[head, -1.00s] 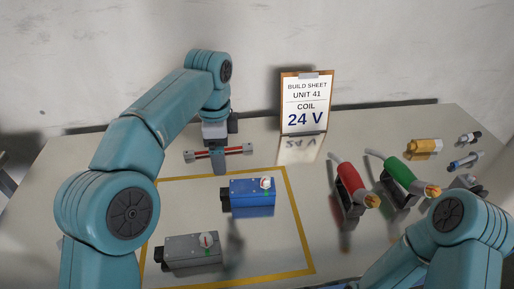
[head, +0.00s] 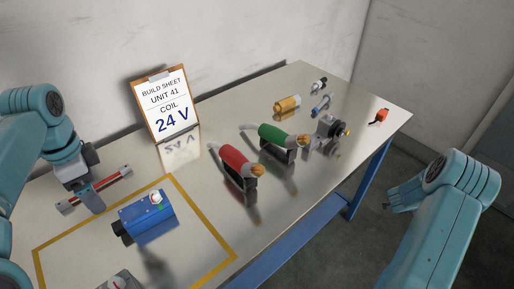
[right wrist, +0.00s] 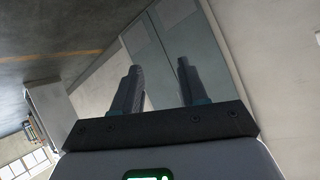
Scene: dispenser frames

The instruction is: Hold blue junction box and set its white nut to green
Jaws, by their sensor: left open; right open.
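The blue junction box (head: 150,220) lies inside the yellow-outlined area at the lower left of the head view. Its white nut (head: 156,198) is on top, with a small coloured mark too small to read surely. My left gripper (head: 95,190) is open and empty, its jaws spread wide just behind and left of the box, apart from it. My right gripper (right wrist: 158,75) is open in the right wrist view, with nothing between its fingers. In the head view my right arm is beyond the table's right edge, away from the box.
A grey box (head: 118,281) is cut off at the bottom edge. A build sheet (head: 166,105) reading 24 V stands behind. A red-handled tool (head: 236,165), a green-handled tool (head: 276,136), a gold cylinder (head: 287,105) and an orange item (head: 380,116) occupy the table's right side.

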